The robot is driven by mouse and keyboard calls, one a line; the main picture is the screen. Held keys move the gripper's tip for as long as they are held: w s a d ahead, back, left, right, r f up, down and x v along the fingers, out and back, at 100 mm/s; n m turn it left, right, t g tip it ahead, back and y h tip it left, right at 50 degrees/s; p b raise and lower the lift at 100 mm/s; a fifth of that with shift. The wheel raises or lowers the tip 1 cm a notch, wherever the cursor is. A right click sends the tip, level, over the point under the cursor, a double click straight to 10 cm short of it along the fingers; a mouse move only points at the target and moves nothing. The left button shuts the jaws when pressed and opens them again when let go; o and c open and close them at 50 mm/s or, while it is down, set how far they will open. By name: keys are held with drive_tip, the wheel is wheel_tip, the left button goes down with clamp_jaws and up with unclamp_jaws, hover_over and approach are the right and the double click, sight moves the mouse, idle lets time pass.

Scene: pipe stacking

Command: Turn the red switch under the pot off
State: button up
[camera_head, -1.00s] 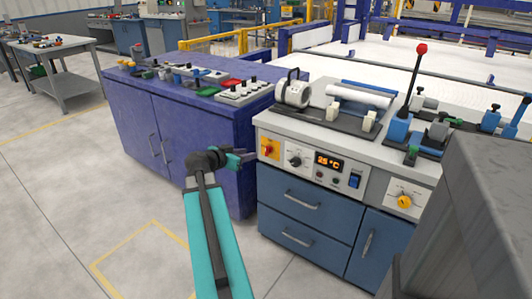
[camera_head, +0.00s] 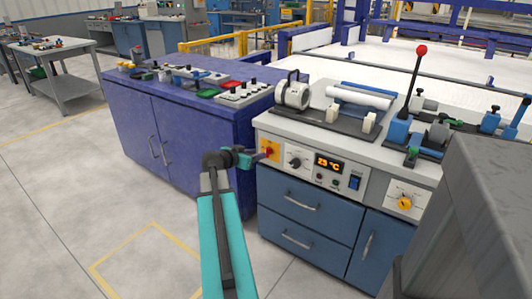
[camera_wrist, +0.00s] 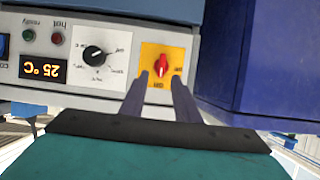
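The red switch (camera_wrist: 161,65) is a small knob on a yellow plate (camera_wrist: 176,53). In the wrist view it points roughly up and down, between the "on" and "off" marks, whose lettering is too small to read surely. In the head view the yellow plate (camera_head: 270,144) is at the left end of the grey control panel, below the white, black-handled pot (camera_head: 292,93). My gripper (camera_wrist: 160,78) is open, with one fingertip either side of the knob's line and gaps visible. In the head view my gripper (camera_head: 260,157) is right at the plate.
The purple cabinet (camera_head: 200,140) stands close on the left. Blue drawers (camera_head: 305,205) are below the panel. The floor in front is clear.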

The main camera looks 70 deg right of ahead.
sight(268, 152)
drive_tip(key=x, duration=0.7)
drive_tip(key=shift+d, duration=0.1)
